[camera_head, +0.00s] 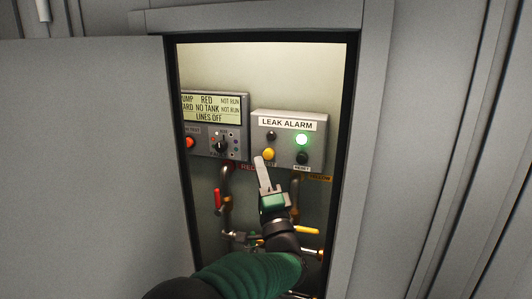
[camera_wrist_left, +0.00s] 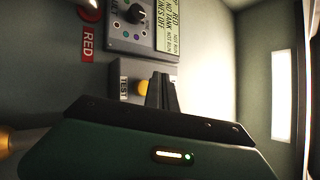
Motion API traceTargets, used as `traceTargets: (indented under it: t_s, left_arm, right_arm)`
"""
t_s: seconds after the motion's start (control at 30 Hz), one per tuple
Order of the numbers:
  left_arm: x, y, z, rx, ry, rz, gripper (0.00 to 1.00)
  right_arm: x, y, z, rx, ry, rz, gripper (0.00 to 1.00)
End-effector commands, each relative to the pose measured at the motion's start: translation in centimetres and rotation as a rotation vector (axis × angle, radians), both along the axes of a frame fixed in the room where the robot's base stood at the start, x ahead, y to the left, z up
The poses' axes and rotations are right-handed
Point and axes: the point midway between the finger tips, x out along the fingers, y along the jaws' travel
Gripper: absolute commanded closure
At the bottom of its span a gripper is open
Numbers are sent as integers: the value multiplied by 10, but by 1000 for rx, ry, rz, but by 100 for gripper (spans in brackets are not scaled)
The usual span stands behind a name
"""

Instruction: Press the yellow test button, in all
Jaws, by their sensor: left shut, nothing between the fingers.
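The yellow test button (camera_head: 268,154) is at the lower left of the grey leak alarm box (camera_head: 317,142). A green lamp glows at the box's upper right, with a dark knob below it. My left gripper (camera_head: 259,160) is shut and empty, its fingertips just below and left of the button in the head view. In the left wrist view the yellow button (camera_wrist_left: 143,88) shows beside the TEST label, partly hidden by the shut fingers (camera_wrist_left: 161,78). I cannot tell whether the fingertips touch it. My right gripper is not in view.
A control panel (camera_head: 215,125) with a display reading "RED NO TANK LINES OFF", a rotary knob and a red button is left of the alarm box. Pipes with a red handle (camera_head: 218,199) and yellow handles (camera_head: 305,230) lie below. The cabinet's frame (camera_head: 345,150) edges the opening.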

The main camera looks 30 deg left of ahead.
Motion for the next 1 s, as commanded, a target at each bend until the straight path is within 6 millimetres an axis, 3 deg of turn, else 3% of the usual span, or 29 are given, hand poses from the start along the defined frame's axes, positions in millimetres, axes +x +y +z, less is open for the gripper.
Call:
traceTargets:
  t_s: [0.3,1.0]
  left_arm:
    - [23,1,0,3,1,-2,100]
    - [22,4,0,0,0,-1,100]
  right_arm:
    - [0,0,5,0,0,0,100]
    - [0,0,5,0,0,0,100]
